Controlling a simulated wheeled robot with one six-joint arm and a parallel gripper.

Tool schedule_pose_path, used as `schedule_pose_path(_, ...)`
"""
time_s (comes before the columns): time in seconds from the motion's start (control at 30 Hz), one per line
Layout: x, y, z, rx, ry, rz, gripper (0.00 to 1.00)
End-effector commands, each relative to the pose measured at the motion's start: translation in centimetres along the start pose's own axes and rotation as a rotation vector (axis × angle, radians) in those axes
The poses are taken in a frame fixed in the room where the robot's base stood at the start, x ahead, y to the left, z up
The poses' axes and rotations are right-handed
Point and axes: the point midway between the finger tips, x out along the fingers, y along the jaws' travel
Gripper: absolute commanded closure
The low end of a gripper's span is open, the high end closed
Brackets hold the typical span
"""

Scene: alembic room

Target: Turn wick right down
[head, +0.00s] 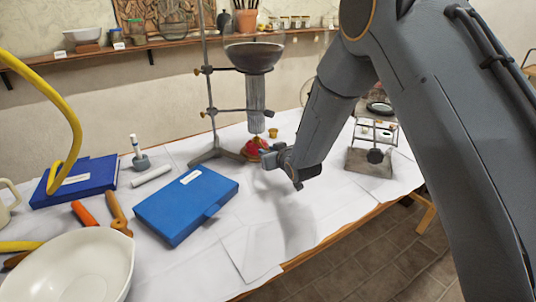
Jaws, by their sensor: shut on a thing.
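A small red and brass lamp (252,150) stands on the white-covered table at the foot of a retort stand, under a clamped grey column with a dark bowl on top. My gripper (266,155) reaches in from the right, with its fingertips at the lamp's right side. It is shut on a small part there, which looks like the lamp's wick knob. The fingers hide that part, and the wick itself is too small to make out.
The retort stand (207,95) rises just behind and left of the lamp. A blue case (186,205) lies front left, with a white bowl (75,265) nearer. A small brass cup (273,132) stands behind the lamp. A metal instrument (370,160) stands right.

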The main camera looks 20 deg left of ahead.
Motion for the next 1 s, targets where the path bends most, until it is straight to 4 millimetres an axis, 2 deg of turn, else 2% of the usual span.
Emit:
schedule_pose_path(0.4, 0.0, 0.1, -0.1, 0.035, 0.000, -0.014, 0.98)
schedule_pose_path(0.43, 0.0, 0.1, -0.1, 0.035, 0.000, -0.014, 0.74)
schedule_pose_path(0.53, 0.0, 0.1, -0.1, 0.035, 0.000, -0.014, 0.57)
schedule_pose_path(0.87, -0.2, 0.1, -0.1, 0.034, 0.000, -0.014, 0.56)
schedule_pose_path(1.0, -1.6, 0.1, -0.1, 0.034, 0.000, -0.013, 0.56)
